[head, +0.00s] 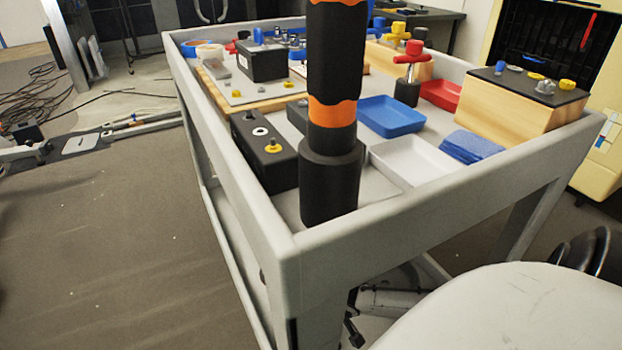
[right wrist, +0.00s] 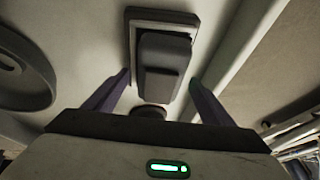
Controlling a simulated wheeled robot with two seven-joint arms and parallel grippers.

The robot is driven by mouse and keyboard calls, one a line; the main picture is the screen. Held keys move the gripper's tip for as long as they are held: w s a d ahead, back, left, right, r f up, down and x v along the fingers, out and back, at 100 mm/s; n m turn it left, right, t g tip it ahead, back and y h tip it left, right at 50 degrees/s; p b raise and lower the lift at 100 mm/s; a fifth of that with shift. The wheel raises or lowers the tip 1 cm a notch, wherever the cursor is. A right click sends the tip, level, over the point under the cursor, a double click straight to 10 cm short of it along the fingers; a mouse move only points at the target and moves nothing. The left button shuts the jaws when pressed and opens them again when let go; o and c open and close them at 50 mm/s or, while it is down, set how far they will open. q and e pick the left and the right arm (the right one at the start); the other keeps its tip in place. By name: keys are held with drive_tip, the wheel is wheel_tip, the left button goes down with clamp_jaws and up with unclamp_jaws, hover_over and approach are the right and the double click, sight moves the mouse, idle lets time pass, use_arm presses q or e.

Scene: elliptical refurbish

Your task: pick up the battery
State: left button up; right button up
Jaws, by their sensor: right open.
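No object in the head view is clearly marked as the battery. A black box (head: 266,150) with a white and a yellow round knob on top stands inside the near left side of the cart. My left gripper is not in view.
A tall black cylinder with orange bands (head: 332,180) rises at the cart's near corner and hides part of its middle. The grey cart (head: 390,218) has a raised rim. Inside are a blue tray (head: 389,116), a white tray (head: 408,158) and a wooden block (head: 510,112).

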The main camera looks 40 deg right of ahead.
drive_tip(key=shift+w+f, duration=0.1)
drive_tip(key=c, duration=1.3)
drive_tip(key=shift+o, duration=0.2)
drive_tip(key=shift+r+p, duration=0.35)
drive_tip(key=shift+r, duration=0.15)
wheel_tip(320, 180, up, 8)
drive_tip(key=p, duration=0.4)
drive_tip(key=shift+f, duration=0.1)
drive_tip(key=shift+r+p, duration=0.35)
drive_tip(key=shift+w+a+r, duration=0.1)
drive_tip(key=shift+a, duration=0.2)
drive_tip(key=shift+h+b, duration=0.5)
drive_tip(key=shift+h, duration=0.1)
drive_tip(key=shift+d+f+b, duration=0.1)
drive_tip(key=shift+f+b, duration=0.25)
wheel_tip(320, 180, down, 4)
drive_tip(key=shift+d+f+b, duration=0.1)
drive_tip(key=shift+f+b, duration=0.15)
drive_tip(key=shift+b, duration=1)
drive_tip(key=shift+f, duration=0.55)
wheel_tip(320, 180, down, 3)
drive_tip(key=shift+f+b, duration=0.15)
drive_tip(key=shift+b, duration=1.1)
drive_tip(key=shift+f, duration=0.15)
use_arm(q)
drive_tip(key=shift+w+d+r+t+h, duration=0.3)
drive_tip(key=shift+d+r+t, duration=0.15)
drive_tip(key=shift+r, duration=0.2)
